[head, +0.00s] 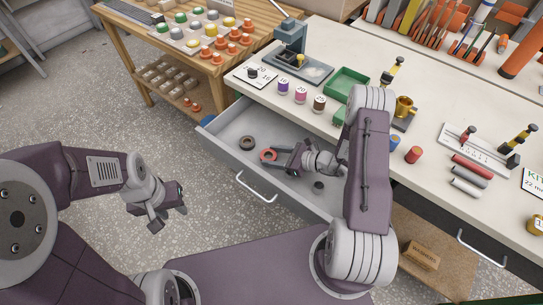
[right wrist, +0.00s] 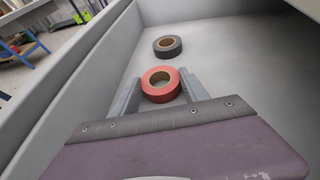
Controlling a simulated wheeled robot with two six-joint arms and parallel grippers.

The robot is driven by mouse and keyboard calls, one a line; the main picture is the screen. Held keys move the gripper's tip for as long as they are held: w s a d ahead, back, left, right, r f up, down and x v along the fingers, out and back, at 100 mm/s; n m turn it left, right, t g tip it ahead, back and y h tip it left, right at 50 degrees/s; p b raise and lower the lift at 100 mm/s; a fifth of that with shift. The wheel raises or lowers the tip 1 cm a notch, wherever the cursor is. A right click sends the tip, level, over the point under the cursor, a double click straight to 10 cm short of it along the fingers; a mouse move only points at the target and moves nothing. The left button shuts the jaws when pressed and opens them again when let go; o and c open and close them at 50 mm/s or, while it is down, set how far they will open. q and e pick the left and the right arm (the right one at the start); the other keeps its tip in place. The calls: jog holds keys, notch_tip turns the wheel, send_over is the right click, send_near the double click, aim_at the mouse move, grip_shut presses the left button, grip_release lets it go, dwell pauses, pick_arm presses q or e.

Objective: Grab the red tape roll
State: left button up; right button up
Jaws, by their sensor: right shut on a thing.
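The red tape roll (right wrist: 160,88) lies in the open drawer between the fingers of my right gripper (right wrist: 157,88). In the head view the red tape roll (head: 267,155) shows at the tips of my right gripper (head: 279,157), which reaches into the drawer (head: 225,130). My right gripper is shut on the roll, with one finger on each side of it. My left gripper (head: 167,211) hangs empty over the floor, left of the drawer, with its fingers apart.
A dark tape roll (right wrist: 167,46) lies just beyond the red one, towards the drawer's far wall. A small dark item (head: 318,187) lies right of the gripper in the drawer. The workbench (head: 420,140) above the drawer carries several spools and tools.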

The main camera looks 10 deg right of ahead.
aim_at(276, 157)
jog(key=r, duration=0.2)
jog(key=d+r, duration=0.1)
jog(key=r, duration=0.1)
jog(key=shift+s+r+p, duration=0.2)
jog(key=shift+p, duration=0.15)
jog(key=a+r+p+v, duration=0.1)
jog(key=v, duration=1.1)
jog(key=shift+s+r, duration=0.3)
